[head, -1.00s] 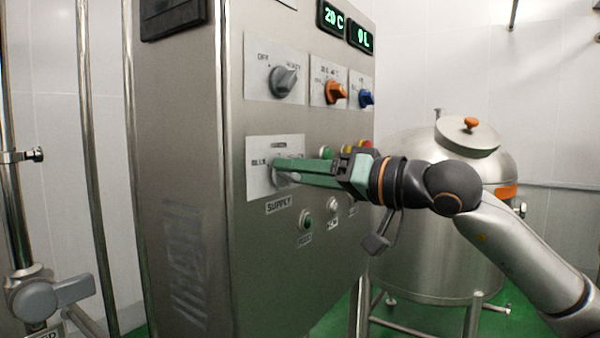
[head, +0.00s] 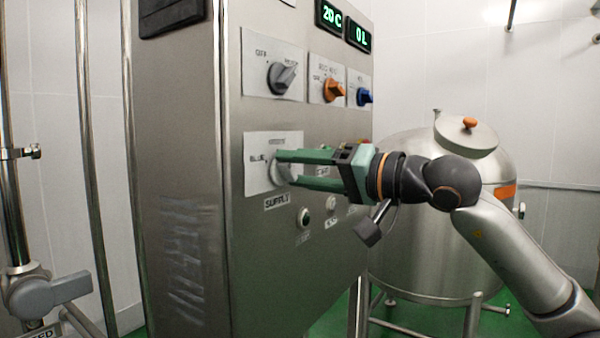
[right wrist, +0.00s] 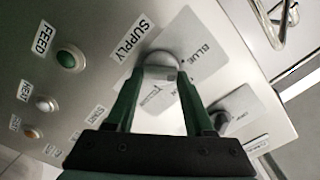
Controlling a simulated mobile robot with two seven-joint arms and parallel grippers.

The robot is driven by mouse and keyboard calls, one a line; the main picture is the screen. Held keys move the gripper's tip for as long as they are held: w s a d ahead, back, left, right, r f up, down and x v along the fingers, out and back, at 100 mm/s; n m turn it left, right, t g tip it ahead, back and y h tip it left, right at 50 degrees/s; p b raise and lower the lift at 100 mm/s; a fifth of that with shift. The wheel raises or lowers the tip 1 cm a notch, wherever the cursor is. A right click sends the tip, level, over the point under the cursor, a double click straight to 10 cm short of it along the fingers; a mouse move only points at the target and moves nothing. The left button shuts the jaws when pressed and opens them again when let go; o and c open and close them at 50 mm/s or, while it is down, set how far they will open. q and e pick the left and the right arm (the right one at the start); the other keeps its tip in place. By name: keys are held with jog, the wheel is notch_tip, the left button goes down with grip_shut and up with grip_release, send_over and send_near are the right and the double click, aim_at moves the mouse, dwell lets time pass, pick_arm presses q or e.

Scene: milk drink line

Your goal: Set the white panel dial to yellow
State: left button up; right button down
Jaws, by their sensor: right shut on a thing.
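The white panel dial (head: 284,170) sits on a white plate (head: 257,178) above the SUPPLY label on the steel cabinet's front. My right gripper (head: 285,169) has its green fingers above and below the dial and is shut on it. In the right wrist view the pale round dial (right wrist: 161,60) is between the two fingertips (right wrist: 161,76). BLUE is readable on the plate; the other markings are too small or partly covered, and I cannot read the dial's pointer direction. My left gripper is not in view.
A grey dial (head: 282,77), an orange dial (head: 333,91) and a blue dial (head: 364,97) are above on the same cabinet (head: 185,230). A green button (head: 304,217) is below. A steel tank (head: 430,240) stands behind my right arm.

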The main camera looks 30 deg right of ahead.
jog(key=m+b, duration=0.1)
jog(key=m, duration=0.9)
jog(key=shift+f, duration=0.15)
jog(key=m, duration=0.5)
jog(key=shift+m+b, duration=0.3)
jog(key=shift+m, duration=2)
jog(key=c, duration=0.7)
grip_release()
jog(key=o, duration=0.3)
jog(key=shift+w+a+f, duration=0.1)
jog(key=shift+f, duration=0.05)
jog(key=shift+o, duration=0.5)
jog(key=shift+f, duration=0.1)
